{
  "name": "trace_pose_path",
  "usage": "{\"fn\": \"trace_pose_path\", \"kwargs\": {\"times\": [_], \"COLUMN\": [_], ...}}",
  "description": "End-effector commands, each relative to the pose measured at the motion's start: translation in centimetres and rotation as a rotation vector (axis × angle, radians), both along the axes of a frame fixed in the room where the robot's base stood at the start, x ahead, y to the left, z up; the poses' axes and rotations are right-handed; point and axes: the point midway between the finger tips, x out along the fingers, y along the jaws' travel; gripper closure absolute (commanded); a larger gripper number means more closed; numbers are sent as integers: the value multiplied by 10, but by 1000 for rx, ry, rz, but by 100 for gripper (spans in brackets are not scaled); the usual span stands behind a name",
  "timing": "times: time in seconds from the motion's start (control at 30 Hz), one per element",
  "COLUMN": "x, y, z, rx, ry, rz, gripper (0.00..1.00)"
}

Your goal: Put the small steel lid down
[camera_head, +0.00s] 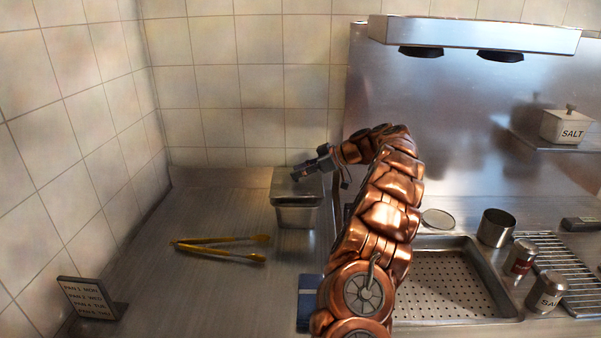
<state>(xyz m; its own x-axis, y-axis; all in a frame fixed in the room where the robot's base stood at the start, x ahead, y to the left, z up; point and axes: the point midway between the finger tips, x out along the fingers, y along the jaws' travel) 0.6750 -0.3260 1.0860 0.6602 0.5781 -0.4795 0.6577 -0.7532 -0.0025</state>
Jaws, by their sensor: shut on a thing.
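The small steel lid (284,187) is at the top of a rectangular steel pan (297,216) on the counter, left of the picture's middle. My gripper (298,174) reaches in from the right and is shut on the lid's top, where its fingers hide the grip point. The lid looks roughly level and lined up with the pan; I cannot tell whether it rests on the rim or hangs just above it. My copper arm hides what is right of the pan.
Yellow tongs (222,247) lie on the steel counter (215,205), left of the pan. A small sign (90,298) stands at front left. Right of my arm are a perforated tray (447,284), a round disc (438,218), a steel pot (496,228), shakers (519,258) and a rack (571,262).

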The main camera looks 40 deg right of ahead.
Motion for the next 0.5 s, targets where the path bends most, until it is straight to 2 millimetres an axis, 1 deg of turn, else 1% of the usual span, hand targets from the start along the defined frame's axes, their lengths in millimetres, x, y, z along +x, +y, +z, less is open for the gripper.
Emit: {"fn": "trace_pose_path", "kwargs": {"times": [0.2,0.5], "x": [0,0], "y": [0,0], "z": [-12,-14], "rx": [1,0], "ry": [1,0], "rz": [0,-1], "gripper": [100,100]}}
